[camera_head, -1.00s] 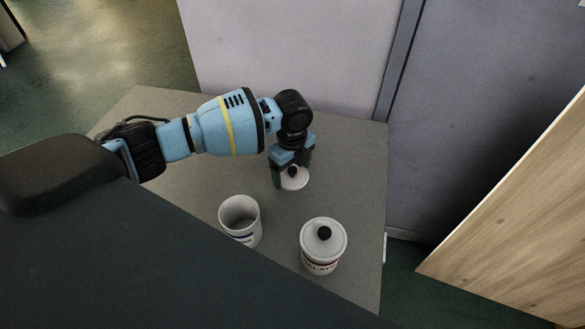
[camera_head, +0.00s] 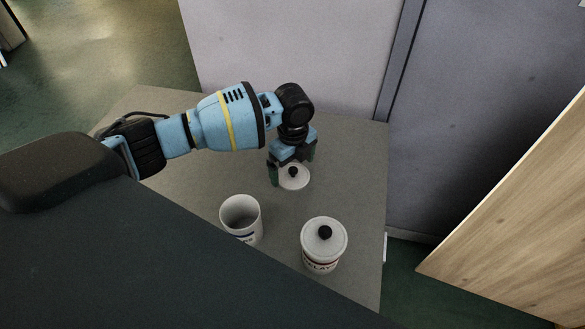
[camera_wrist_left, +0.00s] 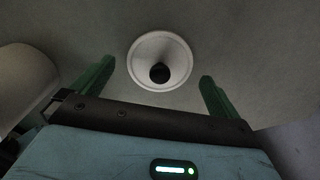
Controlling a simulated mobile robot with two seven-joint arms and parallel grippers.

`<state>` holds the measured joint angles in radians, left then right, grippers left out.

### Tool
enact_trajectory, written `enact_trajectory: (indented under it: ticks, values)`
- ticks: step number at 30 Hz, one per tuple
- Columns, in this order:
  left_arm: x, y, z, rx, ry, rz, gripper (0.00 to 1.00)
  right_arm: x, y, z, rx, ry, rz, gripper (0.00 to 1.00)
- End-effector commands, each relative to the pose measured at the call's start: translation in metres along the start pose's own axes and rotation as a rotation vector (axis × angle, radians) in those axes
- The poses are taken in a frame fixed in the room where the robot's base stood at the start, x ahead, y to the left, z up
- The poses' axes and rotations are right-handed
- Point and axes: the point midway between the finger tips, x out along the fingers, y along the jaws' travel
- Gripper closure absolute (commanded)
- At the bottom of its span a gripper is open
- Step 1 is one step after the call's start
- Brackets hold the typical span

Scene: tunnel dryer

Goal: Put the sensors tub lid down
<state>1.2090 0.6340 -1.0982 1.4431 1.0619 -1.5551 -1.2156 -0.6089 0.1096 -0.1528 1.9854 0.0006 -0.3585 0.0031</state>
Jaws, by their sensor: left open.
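The white lid (camera_head: 295,178) with a black knob lies on the grey table behind the tubs. In the left wrist view the lid (camera_wrist_left: 161,50) shows as a white disc with its dark knob, ahead of and between the fingers. My left gripper (camera_head: 291,170) is open, just above the lid, with its green fingers apart and not touching the knob. An open white tub (camera_head: 240,215) stands without a lid nearer to me; its label is mostly hidden by a dark part in front. My right gripper is out of view.
A second white tub (camera_head: 322,250) with its lid on stands to the right of the open one, near the table's right edge. The grey table (camera_head: 345,165) is clear around the lid. A wooden panel (camera_head: 520,200) stands at the right.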

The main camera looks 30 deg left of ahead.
Motion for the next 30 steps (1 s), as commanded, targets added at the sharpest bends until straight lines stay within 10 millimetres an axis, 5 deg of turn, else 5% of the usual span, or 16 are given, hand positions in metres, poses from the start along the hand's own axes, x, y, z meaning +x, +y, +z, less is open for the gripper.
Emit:
enact_trajectory:
  ticks: [15, 30]
  values:
    - [-0.094, 0.000, 0.000, 0.000, -0.001, -0.002, 0.00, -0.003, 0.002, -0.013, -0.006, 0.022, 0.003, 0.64]
    - [-0.106, 0.000, 0.000, 0.000, 0.000, 0.000, 0.00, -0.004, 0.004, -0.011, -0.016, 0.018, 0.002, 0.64]
